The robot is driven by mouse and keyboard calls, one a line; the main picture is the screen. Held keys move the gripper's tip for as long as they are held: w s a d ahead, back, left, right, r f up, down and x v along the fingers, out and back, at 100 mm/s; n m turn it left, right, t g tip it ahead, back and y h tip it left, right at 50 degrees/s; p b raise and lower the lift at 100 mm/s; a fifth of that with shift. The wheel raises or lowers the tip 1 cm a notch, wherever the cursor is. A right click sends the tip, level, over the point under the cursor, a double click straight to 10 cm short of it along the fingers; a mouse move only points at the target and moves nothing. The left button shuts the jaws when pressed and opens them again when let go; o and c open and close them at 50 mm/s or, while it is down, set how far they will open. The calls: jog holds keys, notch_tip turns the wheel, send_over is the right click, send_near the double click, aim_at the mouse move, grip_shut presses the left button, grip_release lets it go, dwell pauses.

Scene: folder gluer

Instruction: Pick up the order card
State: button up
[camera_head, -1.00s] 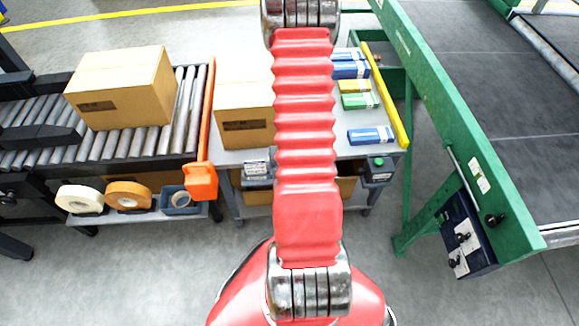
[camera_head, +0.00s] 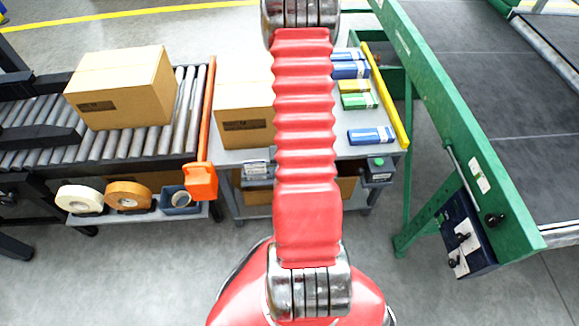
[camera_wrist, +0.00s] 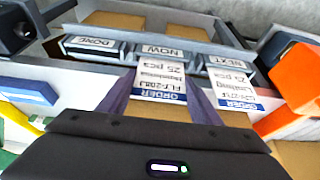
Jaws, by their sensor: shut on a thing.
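In the wrist view a white order card (camera_wrist: 161,82) with a blue ORDER band stands between the two dark purple fingers of my gripper (camera_wrist: 162,100). My gripper is shut on this card, in front of the grey slot marked NOW (camera_wrist: 165,53). A second, similar card (camera_wrist: 236,90) sits to the right, outside the fingers. A slot marked DONE (camera_wrist: 92,43) is on the left, with no card visible in it. In the head view my red arm hides the gripper and the held card.
The grey table (camera_head: 222,157) carries a cardboard box (camera_head: 245,125) and several blue, yellow and green packs, including a blue one (camera_head: 371,135). An orange part (camera_head: 201,182) ends the roller conveyor at the left. A green machine frame (camera_head: 470,140) stands at the right.

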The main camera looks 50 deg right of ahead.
jog(key=shift+c, duration=1.2)
jog(key=shift+r, duration=0.1)
jog(key=shift+r, duration=4.9)
jog(key=shift+s+d, duration=0.65)
jog(key=shift+d, duration=0.05)
